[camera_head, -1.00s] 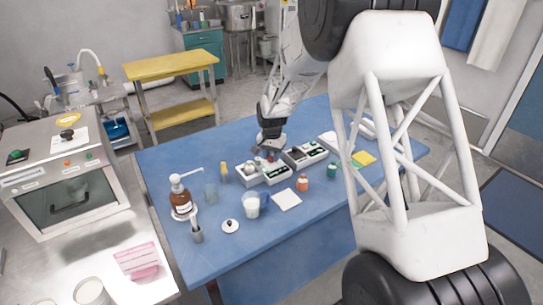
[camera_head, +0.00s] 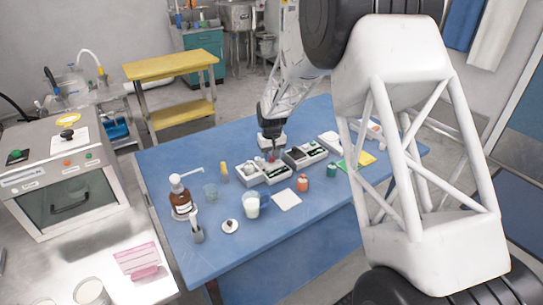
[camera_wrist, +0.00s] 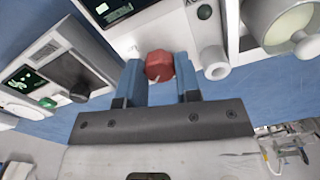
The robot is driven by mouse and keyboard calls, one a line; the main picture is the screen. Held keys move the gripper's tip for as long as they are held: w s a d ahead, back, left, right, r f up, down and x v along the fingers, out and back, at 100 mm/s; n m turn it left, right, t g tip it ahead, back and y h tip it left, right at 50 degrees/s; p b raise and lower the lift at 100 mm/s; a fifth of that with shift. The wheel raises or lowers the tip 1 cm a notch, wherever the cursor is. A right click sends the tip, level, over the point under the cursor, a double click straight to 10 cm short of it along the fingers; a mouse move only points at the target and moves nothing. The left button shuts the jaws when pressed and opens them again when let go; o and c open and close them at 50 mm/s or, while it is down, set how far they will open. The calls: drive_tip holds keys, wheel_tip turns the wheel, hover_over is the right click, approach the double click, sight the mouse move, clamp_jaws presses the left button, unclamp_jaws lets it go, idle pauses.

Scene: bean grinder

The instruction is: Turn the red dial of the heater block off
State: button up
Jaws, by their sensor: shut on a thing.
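The heater block (camera_wrist: 140,30) is a white box with a dark screen; its red dial (camera_wrist: 158,66) shows at the middle of the wrist view. My gripper (camera_wrist: 159,76) has its two blue fingers on either side of the dial and is shut on it. The dial's exact setting cannot be read. In the head view, my gripper (camera_head: 271,157) points down over the white devices on the blue table, and the heater block (camera_head: 262,174) is partly hidden there.
In the wrist view, a second white device with a green display and a black knob (camera_wrist: 78,88) stands at the left. A white cylinder (camera_wrist: 213,62) is close on the right. On the blue table (camera_head: 290,235) stand a brown pump bottle (camera_head: 181,202) and a mug (camera_head: 252,204).

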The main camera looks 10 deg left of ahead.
sight(271, 157)
drive_tip(key=n, duration=0.4)
drive_tip(key=shift+n, duration=0.3)
drive_tip(key=n, duration=0.4)
drive_tip(key=shift+n, duration=0.4)
drive_tip(key=o, duration=0.9)
drive_tip(key=shift+r, duration=0.1)
drive_tip(key=shift+r, duration=3.85)
